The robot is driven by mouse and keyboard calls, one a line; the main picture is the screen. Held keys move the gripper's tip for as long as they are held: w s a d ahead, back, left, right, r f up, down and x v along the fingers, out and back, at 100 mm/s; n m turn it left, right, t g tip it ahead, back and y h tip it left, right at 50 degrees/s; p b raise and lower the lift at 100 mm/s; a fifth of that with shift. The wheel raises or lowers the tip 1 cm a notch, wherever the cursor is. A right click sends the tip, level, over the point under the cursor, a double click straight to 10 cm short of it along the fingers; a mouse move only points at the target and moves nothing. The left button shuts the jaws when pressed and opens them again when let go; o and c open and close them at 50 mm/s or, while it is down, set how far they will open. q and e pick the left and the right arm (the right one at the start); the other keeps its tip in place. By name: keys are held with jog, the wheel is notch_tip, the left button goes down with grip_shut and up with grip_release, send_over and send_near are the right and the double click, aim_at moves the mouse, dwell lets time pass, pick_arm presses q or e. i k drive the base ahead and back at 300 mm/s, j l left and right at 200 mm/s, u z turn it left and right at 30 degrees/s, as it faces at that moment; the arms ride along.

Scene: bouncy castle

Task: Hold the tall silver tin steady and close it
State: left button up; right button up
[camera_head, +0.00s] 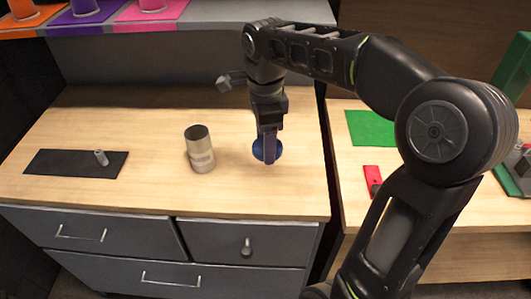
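The tall silver tin (201,158) stands upright on the wooden counter, left of my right gripper. Its top looks dark, and I cannot tell from here whether that is an opening or a cover. My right gripper (269,150) points down at a round dark blue object (260,149) on or just above the counter, right of the tin. The fingers cover part of the blue object, and I cannot tell whether they grip it. My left gripper is not in view.
A black mat (60,164) with a small silver cylinder (101,157) lies at the left of the counter. A shelf with orange, purple and pink mats is at the back. A gap separates the right counter, which holds a green mat (369,127) and a red item (372,181).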

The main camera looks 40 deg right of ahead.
aim_at(197, 137)
jog(key=k, duration=1)
